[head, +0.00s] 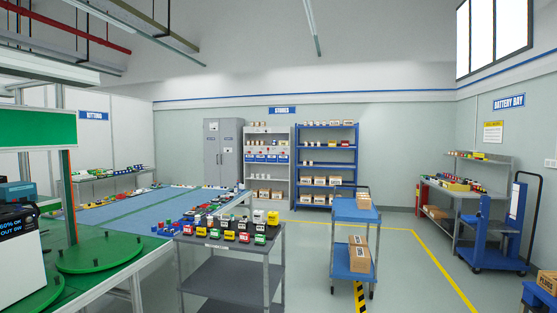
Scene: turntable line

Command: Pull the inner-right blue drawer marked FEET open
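A row of small blue drawers (268,158) sits in the light grey shelf unit (292,170) against the far wall, under the STORES sign (282,110). The drawers have pale labels that are too small to read, so I cannot tell which one is marked FEET. They look shut, but at this distance I cannot be sure. Neither of my grippers is in view, and both are away from the drawers.
A grey cart (225,268) with several coloured parts stands in front, partly between me and the shelf. A blue trolley (352,209) with boxes stands right of it. A green-topped bench (92,270) is at left. Open floor (308,262) lies between cart and trolley.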

